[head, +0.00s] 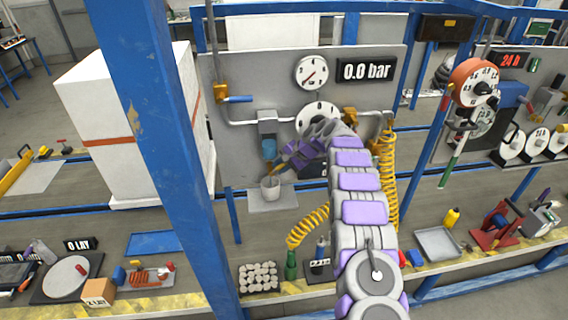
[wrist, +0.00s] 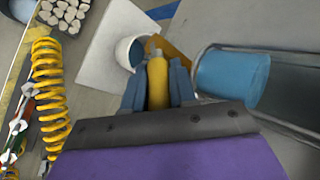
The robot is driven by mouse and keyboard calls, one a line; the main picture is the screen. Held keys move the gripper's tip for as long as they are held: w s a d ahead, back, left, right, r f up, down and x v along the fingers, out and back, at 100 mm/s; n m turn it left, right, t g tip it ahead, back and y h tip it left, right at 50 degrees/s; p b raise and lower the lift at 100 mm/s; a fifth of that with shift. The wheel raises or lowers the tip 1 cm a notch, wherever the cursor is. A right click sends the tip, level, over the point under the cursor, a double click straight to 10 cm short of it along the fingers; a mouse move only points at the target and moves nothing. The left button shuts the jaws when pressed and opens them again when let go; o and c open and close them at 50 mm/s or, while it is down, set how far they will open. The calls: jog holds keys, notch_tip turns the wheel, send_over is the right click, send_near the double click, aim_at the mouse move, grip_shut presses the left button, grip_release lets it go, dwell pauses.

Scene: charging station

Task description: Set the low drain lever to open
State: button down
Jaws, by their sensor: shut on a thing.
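The low drain lever looks like a yellow handle (wrist: 157,83) in the wrist view, with an orange-brown part (wrist: 176,48) at its far end. My gripper (wrist: 158,84) is shut on it, with one blue-grey finger on each side. In the head view my gripper (head: 280,165) is at the lower part of the grey panel (head: 222,150), beside the blue filter bowl (head: 269,149). The bowl also shows in the wrist view (wrist: 232,78). My arm and gripper hide most of the lever in the head view.
A white cup (head: 270,188) stands below the bowl on a grey plate (head: 262,205). A yellow coiled hose (head: 310,225) hangs close by on the right. A blue post (head: 165,150) stands on the left. Above are a round gauge (head: 311,72) and a 0.0 bar display (head: 366,72).

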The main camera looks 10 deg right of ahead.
jog(key=shift+s+a+f+h+p, duration=0.2)
jog(key=shift+a+h+p, duration=0.15)
jog(key=shift+a+h, duration=0.15)
jog(key=shift+f, duration=0.15)
jog(key=c, duration=1.4)
grip_release()
jog(key=shift+s, duration=0.1)
jog(key=o, duration=0.4)
jog(key=shift+a, duration=0.15)
jog(key=shift+w+d+r, duration=0.15)
jog(key=shift+d+r, duration=0.05)
jog(key=shift+r, duration=0.25)
jog(key=shift+w+d+r, duration=0.1)
jog(key=shift+d+r, duration=0.1)
jog(key=shift+r, duration=0.25)
jog(key=v, duration=0.6)
jog(key=shift+s+d+p, duration=0.3)
jog(key=shift+s, duration=0.05)
